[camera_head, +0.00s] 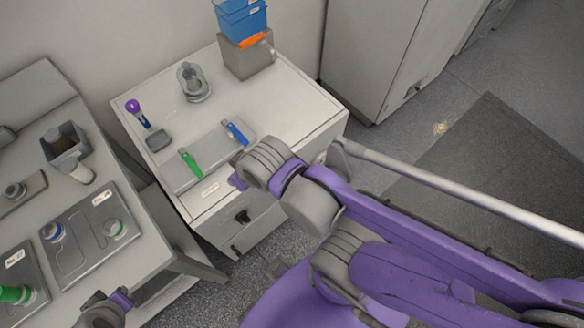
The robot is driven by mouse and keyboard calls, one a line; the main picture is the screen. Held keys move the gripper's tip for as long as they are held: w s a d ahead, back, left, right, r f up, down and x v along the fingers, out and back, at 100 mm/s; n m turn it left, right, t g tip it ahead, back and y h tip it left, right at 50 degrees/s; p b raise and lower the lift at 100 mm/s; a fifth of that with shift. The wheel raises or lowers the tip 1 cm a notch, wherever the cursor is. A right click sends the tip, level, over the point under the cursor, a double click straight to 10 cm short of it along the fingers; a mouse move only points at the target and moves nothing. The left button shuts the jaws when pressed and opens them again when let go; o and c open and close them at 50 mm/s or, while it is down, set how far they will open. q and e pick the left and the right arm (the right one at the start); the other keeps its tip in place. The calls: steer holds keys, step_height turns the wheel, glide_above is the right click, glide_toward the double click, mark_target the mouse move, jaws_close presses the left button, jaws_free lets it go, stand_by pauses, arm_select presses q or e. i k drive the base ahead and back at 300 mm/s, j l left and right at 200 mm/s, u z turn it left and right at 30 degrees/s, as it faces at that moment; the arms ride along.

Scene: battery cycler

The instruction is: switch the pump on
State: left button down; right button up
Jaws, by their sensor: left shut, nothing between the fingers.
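No part in view is plainly marked as the pump or its switch. A grey box (248,62) with an orange part (253,41) on its front top edge and a blue container (242,18) above stands at the back of the white cabinet; I cannot tell whether it is the pump. My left gripper (122,299) shows at the bottom left, shut and empty, by the front of the left bench. My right gripper (238,181) is at the cabinet's front edge, near the blue-handled tool; its wrist hides most of it, so its jaws cannot be judged.
The cabinet top (290,100) also holds a glass-like vessel (192,82), a purple-topped item (135,109), a green tool (189,161) and a blue tool (236,133). The left bench carries grey plates (88,240) with coloured fittings. A pale rail (450,190) crosses the right.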

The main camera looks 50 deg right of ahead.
mark_target(242, 218)
steer(key=l+z, duration=0.1)
steer(key=z, duration=0.35)
steer(key=l+z, duration=0.1)
steer(key=z, duration=0.3)
steer(key=l+z, duration=0.15)
steer(key=z, duration=0.3)
steer(key=k+j+u, duration=0.2)
steer(key=k+u, duration=0.15)
steer(key=u, duration=0.15)
steer(key=k+j+u, duration=0.1)
steer(key=j, duration=0.2)
steer(key=k+j, duration=0.2)
steer(key=k+j+u, duration=0.15)
steer(key=j, duration=0.25)
steer(key=k+j+u, duration=0.1)
steer(key=j, duration=0.2)
